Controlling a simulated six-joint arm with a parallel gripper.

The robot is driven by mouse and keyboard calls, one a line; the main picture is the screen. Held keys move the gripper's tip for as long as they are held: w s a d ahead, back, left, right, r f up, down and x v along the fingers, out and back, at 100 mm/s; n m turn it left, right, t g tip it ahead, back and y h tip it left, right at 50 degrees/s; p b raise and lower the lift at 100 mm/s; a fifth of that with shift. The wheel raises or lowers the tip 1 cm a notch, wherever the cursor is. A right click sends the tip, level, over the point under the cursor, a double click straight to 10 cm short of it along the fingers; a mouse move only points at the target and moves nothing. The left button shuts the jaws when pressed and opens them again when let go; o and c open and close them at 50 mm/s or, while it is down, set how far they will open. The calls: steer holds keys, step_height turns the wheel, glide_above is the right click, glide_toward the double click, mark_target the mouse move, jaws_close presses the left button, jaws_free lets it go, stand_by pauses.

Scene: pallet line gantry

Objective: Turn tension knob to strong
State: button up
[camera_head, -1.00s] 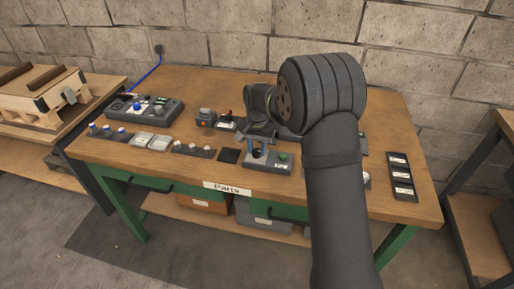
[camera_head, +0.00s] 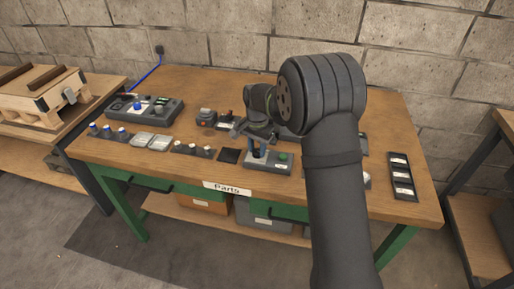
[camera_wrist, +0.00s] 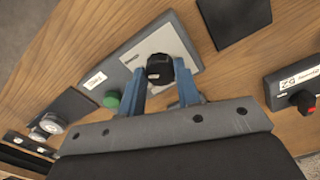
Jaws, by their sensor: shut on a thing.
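The black knob (camera_wrist: 159,64) stands on a grey control panel (camera_wrist: 185,45) in the wrist view. A small white mark shows on the knob, but I cannot read any setting from it. My gripper (camera_wrist: 160,75) has its two blue fingers on either side of the knob, shut on it. In the head view my gripper (camera_head: 258,152) is low over the same panel (camera_head: 283,170) at the front middle of the table, and it hides the knob there. A green button (camera_wrist: 111,99) is on the panel beside the knob; it also shows in the head view (camera_head: 283,157).
A black square pad (camera_head: 229,156) lies left of the panel. A box with a red button (camera_head: 207,117) stands behind it. Several small knobs, a larger control box (camera_head: 165,110) and a black tray (camera_head: 403,178) are on the wooden table (camera_head: 340,90). My arm hides part of the right side.

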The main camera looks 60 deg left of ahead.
mark_target(257, 151)
steer(key=o, duration=1)
steer(key=shift+c, duration=0.2)
step_height(257, 151, up, 18)
steer(key=shift+f, duration=0.25)
steer(key=shift+f, duration=0.1)
step_height(257, 151, down, 17)
steer(key=shift+f, duration=0.15)
stand_by(0.3)
